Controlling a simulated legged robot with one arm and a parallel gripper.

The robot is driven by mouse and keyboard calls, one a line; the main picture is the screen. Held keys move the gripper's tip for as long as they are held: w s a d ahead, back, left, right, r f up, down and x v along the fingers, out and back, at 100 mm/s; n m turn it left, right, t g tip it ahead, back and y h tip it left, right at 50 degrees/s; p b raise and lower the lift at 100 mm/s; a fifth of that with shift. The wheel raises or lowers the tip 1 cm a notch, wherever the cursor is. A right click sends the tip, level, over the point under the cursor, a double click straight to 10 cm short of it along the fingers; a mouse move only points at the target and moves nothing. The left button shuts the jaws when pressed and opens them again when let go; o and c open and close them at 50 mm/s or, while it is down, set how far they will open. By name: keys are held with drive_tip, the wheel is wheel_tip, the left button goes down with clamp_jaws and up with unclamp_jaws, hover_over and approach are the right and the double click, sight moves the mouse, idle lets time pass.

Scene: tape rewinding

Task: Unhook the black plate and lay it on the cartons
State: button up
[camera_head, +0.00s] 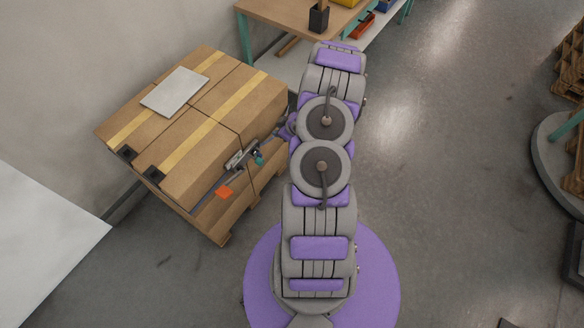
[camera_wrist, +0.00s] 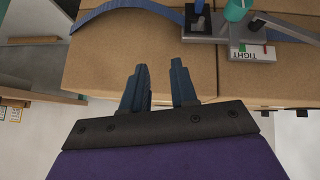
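The cartons (camera_head: 228,98) stand strapped together on a pallet at the left in the head view; their brown faces also fill the middle of the wrist view (camera_wrist: 245,75). Two small black pieces, one black plate (camera_head: 127,153) and another (camera_head: 154,174), sit at the cartons' front top edge. I cannot tell which is the task's plate or how it is hooked. My gripper (camera_wrist: 160,65) is open and empty, its fingers pointing at the cartons in the wrist view. In the head view my arm hides most of it, to the right of the cartons.
A metal tensioner (camera_head: 242,158) with a teal knob is at the cartons' side; its "TIGHT" label (camera_wrist: 252,54) and a blue strap (camera_wrist: 125,10) show in the wrist view. A grey sheet (camera_head: 174,91) lies on top. A wooden table (camera_head: 275,10) stands behind.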

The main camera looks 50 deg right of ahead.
drive_tip(key=s+a+f+m+t+y+p, duration=0.1)
drive_tip(key=s+a+f+t, duration=0.2)
drive_tip(key=s+f, duration=0.2)
drive_tip(key=s+a+f+m+t+y, duration=0.1)
drive_tip(key=s+a+f+t, duration=0.15)
drive_tip(key=s+f, duration=0.3)
drive_tip(key=d+b+x, duration=0.1)
drive_tip(key=b+x, duration=0.3)
drive_tip(key=x, duration=1.3)
drive_tip(key=shift+a+f, duration=0.15)
drive_tip(key=shift+c, duration=0.2)
clamp_jaws()
drive_tip(key=shift+r, duration=0.35)
